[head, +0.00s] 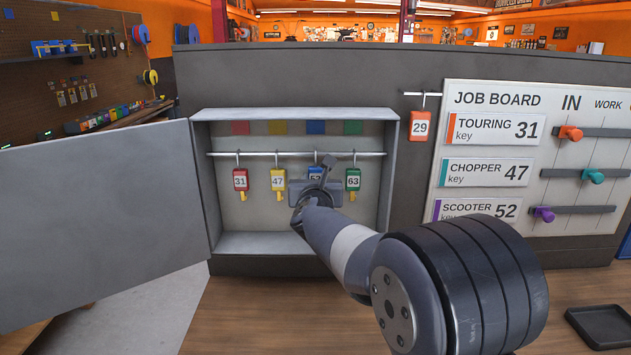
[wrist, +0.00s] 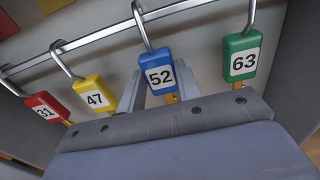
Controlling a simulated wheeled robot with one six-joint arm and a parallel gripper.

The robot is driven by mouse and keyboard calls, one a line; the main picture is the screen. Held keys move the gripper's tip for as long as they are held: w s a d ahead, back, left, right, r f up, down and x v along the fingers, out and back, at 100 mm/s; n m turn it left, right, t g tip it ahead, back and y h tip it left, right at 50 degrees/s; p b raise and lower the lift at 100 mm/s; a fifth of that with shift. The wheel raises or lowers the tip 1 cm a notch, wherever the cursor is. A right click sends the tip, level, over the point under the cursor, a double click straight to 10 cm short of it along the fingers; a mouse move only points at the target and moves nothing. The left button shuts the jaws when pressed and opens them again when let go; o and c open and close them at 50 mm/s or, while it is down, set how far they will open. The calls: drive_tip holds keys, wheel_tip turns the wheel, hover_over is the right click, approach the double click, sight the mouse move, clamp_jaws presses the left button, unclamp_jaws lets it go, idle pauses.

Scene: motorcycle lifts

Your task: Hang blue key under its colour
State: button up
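The blue key (head: 315,171), numbered 52, hangs by its hook at the rail (head: 225,154) in the open cabinet, below the blue patch (head: 316,128). In the wrist view the blue key (wrist: 157,72) is upright, its hook at the rail. My gripper (head: 318,186) is at the blue key and covers its lower part in the head view. In the wrist view my gripper's fingers (wrist: 161,92) stand one on each side of the key's lower part. Whether they press on it is not clear.
Red key 31 (head: 241,180), yellow key 47 (head: 278,180) and green key 63 (head: 353,180) hang on the same rail, the green one close to my gripper. The cabinet door (head: 100,220) stands open at left. An orange tag 29 (head: 419,126) hangs outside, beside the job board (head: 550,100).

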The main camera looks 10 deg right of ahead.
drive_tip(key=o, duration=0.5)
drive_tip(key=shift+o, duration=0.2)
drive_tip(key=shift+s, duration=0.1)
drive_tip(key=b+v, duration=0.2)
drive_tip(key=v, duration=0.8)
drive_tip(key=shift+s, duration=0.35)
drive_tip(key=shift+w, duration=0.1)
drive_tip(key=p+x, duration=0.2)
drive_tip(key=x, duration=0.8)
drive_tip(key=shift+w, duration=0.4)
drive_tip(key=shift+s+r+p, duration=0.1)
drive_tip(key=shift+r+p, duration=0.4)
drive_tip(key=shift+p, duration=0.1)
drive_tip(key=shift+f, duration=0.1)
